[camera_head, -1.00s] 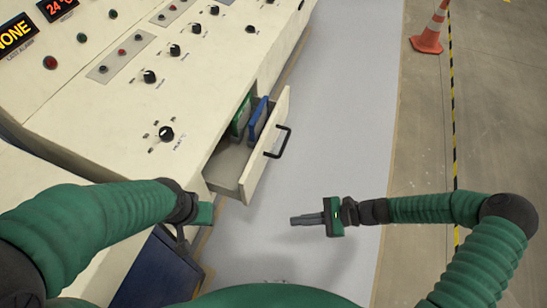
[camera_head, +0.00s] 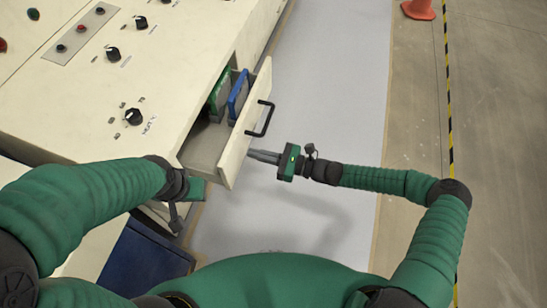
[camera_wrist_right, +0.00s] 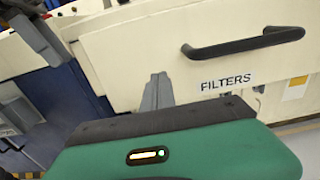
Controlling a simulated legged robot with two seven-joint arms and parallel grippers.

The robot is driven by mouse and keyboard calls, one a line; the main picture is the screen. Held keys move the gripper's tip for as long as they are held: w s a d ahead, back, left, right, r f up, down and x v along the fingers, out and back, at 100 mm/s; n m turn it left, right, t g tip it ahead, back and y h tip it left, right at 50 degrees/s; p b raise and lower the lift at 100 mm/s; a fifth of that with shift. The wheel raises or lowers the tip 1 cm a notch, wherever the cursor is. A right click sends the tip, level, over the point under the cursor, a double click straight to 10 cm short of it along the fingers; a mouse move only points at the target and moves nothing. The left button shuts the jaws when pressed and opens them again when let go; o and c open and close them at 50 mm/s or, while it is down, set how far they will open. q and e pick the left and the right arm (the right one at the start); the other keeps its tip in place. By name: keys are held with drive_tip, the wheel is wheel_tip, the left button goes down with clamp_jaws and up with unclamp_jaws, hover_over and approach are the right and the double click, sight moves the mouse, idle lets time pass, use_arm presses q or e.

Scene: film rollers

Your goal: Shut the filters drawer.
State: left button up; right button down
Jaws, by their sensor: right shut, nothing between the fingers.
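The filters drawer (camera_head: 235,146) stands open from the side of the cream console, with a black handle on its front. Its front also shows in the right wrist view (camera_wrist_right: 140,57), with the label FILTERS below the handle. Green and blue framed filters (camera_head: 238,95) stand inside. My right gripper (camera_head: 250,154) is shut and empty, its fingertips close to the lower part of the drawer front; I cannot tell whether they touch. My left gripper (camera_head: 176,218) is beside the console, left of the drawer; its fingers are not clear enough to judge.
The cream console (camera_head: 85,100) with knobs and buttons fills the upper left. A dark blue box (camera_head: 148,262) is below it. The grey floor strip (camera_head: 335,80) right of the drawer is clear. An orange cone (camera_head: 418,9) stands far off at the top right.

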drive_tip(key=shift+w+a, duration=0.15)
drive_tip(key=shift+a, duration=0.5)
drive_tip(key=shift+w+a, duration=0.1)
drive_tip(key=shift+a, duration=0.4)
use_arm(q)
drive_tip(key=shift+a+f, duration=0.2)
drive_tip(key=shift+a, duration=0.2)
drive_tip(key=shift+d, duration=0.1)
use_arm(e)
drive_tip(key=shift+d, duration=0.1)
